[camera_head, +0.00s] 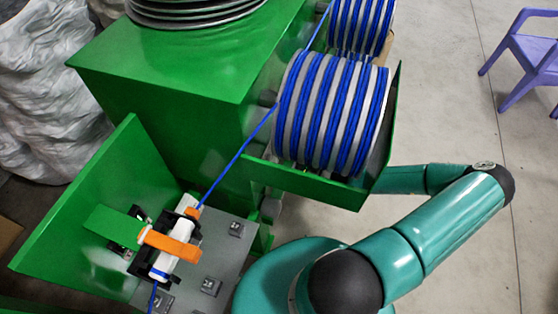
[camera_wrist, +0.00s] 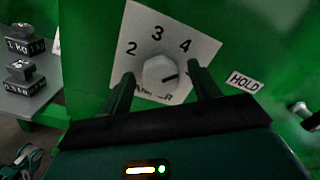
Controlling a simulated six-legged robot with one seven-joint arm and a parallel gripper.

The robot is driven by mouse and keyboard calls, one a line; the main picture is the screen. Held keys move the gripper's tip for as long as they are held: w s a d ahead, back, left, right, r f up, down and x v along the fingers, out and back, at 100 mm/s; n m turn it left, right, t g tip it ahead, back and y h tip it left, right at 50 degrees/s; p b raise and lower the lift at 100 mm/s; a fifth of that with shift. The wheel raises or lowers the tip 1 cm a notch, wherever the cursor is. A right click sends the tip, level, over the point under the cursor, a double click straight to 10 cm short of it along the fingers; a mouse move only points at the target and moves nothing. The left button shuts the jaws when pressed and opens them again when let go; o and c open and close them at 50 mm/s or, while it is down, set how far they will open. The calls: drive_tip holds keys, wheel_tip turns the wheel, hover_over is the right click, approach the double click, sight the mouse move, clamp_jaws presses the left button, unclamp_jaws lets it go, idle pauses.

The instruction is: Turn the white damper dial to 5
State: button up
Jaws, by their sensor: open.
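The white damper dial (camera_wrist: 159,74) is a round knob on a white plate (camera_wrist: 150,22) fixed to a green panel. The numbers 2, 3 and 4 show around its upper side. Other numbers are not visible, and the lettering below the dial is partly covered. A dark mark on the knob points right, below the 4. My gripper (camera_wrist: 160,70) is open, with one finger on each side of the dial. I cannot tell whether the fingers touch it. In the head view, the dial and my gripper are hidden behind the green machine.
A HOLD label (camera_wrist: 244,81) is right of the dial, with a metal knob (camera_wrist: 301,108) beyond it. The green machine (camera_head: 180,70) carries reels of blue cable (camera_head: 330,110). Stamped blocks (camera_head: 211,286) lie on a grey plate. A purple chair (camera_head: 530,50) stands on open floor.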

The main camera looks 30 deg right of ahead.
drive_tip(key=v, duration=1.3)
drive_tip(key=shift+s+d, duration=0.25)
drive_tip(key=shift+d, duration=0.05)
